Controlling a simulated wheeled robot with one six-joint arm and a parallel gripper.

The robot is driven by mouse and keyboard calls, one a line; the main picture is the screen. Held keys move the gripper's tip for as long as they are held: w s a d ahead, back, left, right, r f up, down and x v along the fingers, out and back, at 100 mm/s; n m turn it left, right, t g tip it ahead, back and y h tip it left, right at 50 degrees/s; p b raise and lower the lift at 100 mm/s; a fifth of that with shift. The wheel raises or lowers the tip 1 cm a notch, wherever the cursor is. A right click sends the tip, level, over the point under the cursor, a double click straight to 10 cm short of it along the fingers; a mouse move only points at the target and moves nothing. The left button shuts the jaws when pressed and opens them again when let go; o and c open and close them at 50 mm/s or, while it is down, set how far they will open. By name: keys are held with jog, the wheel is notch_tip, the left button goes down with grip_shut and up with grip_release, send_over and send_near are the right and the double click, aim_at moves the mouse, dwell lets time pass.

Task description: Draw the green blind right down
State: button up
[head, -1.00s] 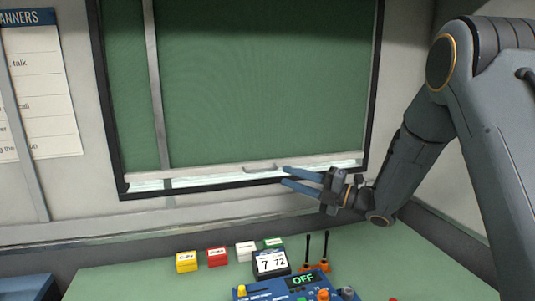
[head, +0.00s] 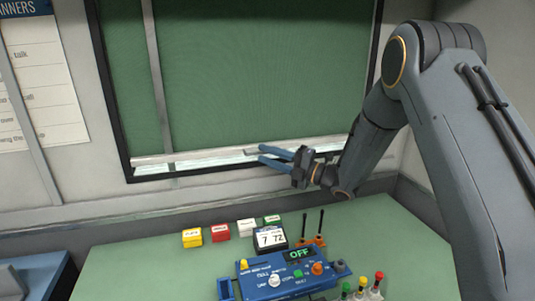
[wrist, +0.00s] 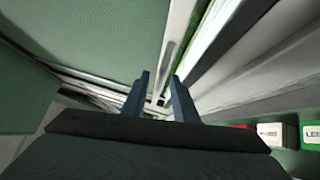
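The green blind (head: 255,75) covers most of the window in the head view. Its pale bottom bar (head: 200,156) hangs just above the lower window frame, and a thin bright strip shows below the bar. A small handle (head: 249,152) sits on the bar, partly hidden by my fingertips. My gripper (head: 260,155) has its two blue fingers apart, at the bar beside the handle. I cannot tell whether they touch it. In the wrist view the fingers (wrist: 159,92) are also apart, with the green blind (wrist: 95,35) to the left.
Below the window is a green desk (head: 130,270) with a blue control box (head: 275,281) reading OFF. Several small coloured blocks (head: 220,232), a calendar display (head: 271,238) and two dark upright sticks (head: 312,225) stand under my gripper. A dark frame (head: 112,100) edges the window.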

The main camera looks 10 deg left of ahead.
grip_shut()
dwell(1.5)
